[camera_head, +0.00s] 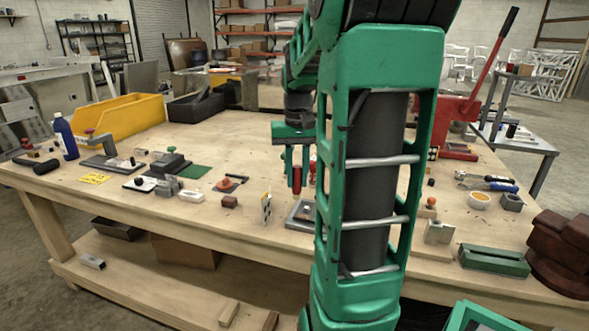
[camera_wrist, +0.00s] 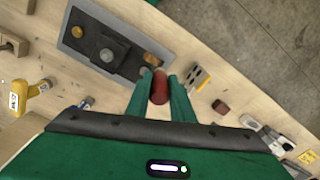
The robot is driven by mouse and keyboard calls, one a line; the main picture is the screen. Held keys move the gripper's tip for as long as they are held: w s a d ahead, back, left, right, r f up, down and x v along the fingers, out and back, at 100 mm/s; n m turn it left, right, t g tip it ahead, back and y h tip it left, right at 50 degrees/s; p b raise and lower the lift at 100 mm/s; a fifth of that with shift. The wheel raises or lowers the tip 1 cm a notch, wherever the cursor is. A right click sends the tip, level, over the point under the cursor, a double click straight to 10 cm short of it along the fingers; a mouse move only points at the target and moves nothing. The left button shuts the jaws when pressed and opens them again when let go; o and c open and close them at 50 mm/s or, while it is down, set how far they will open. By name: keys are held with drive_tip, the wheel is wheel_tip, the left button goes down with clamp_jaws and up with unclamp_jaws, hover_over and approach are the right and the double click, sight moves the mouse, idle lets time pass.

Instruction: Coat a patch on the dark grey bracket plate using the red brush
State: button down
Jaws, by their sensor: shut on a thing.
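My gripper (camera_head: 297,178) is shut on the red brush and hangs above the workbench, left of my arm's large green link. The red brush (camera_head: 297,181) points downward between the fingers. In the wrist view, its red handle (camera_wrist: 160,88) shows between the two green fingers, and its bristles cannot be made out. A dark grey plate (camera_wrist: 88,43) with a raised grey block and brass-coloured round pieces lies in a light grey tray, up and left of the fingertips. In the head view, my arm hides part of this tray (camera_head: 293,222). No coating can be made out on the plate.
The wooden workbench (camera_head: 240,150) holds a yellow bin (camera_head: 118,117), a blue bottle (camera_head: 65,137) and several small blocks and fixtures. A red lever press (camera_head: 455,118) stands right of my arm.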

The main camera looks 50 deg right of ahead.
drive_tip(key=shift+r, duration=1.15)
